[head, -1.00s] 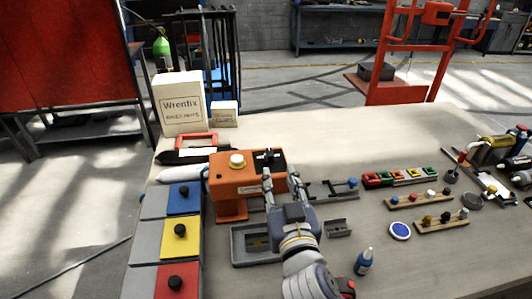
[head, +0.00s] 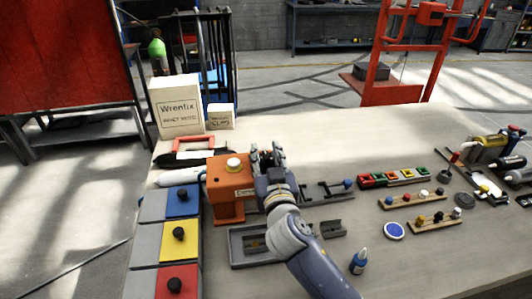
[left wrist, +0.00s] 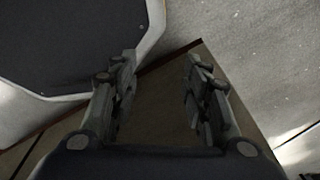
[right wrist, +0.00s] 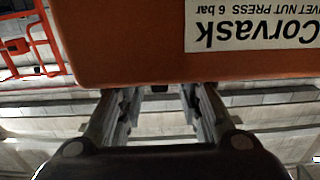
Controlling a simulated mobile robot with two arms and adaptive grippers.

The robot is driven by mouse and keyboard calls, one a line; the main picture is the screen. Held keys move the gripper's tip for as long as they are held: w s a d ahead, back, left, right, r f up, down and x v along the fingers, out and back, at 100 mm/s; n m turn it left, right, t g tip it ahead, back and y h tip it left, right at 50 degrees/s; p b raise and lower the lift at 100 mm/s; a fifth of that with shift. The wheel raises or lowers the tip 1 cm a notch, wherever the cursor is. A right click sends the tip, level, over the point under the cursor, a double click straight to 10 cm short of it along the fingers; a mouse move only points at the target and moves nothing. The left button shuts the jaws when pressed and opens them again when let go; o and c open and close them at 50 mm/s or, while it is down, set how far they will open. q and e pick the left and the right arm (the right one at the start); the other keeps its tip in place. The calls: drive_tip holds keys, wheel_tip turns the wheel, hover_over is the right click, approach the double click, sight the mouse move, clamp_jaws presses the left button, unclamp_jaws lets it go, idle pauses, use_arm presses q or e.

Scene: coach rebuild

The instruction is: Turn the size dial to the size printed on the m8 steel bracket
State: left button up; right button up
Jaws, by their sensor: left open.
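The orange rivet nut press (head: 228,187) stands on the bench, with a pale round knob (head: 234,163) on top. Its orange body (right wrist: 130,45) and upside-down label (right wrist: 250,28) fill the top of the right wrist view. My right gripper (head: 267,152) is at the press's right end, fingers apart with nothing clearly between them (right wrist: 158,105). It hides the black part there; I cannot tell which part is the size dial. A small grey bracket (head: 333,229) lies right of a grey tray (head: 238,258); its print is unreadable. My left gripper (left wrist: 158,95) is open and empty.
Blue, yellow and red blocks (head: 180,238) with black knobs line the left edge. A Wrenfix box (head: 178,105) stands at the back. A blue bottle (head: 359,261) and knobbed wooden strips (head: 412,200) are to the right. The back middle bench (head: 330,135) is clear.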

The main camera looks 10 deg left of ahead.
drive_tip(key=shift+w+a, duration=0.1)
drive_tip(key=shift+w, duration=0.1)
drive_tip(key=shift+c, duration=1.2)
clamp_jaws()
use_arm(q)
drive_tip(key=shift+s+a, duration=0.2)
drive_tip(key=shift+s, duration=0.3)
drive_tip(key=shift+s+a, duration=0.15)
drive_tip(key=shift+s, duration=0.3)
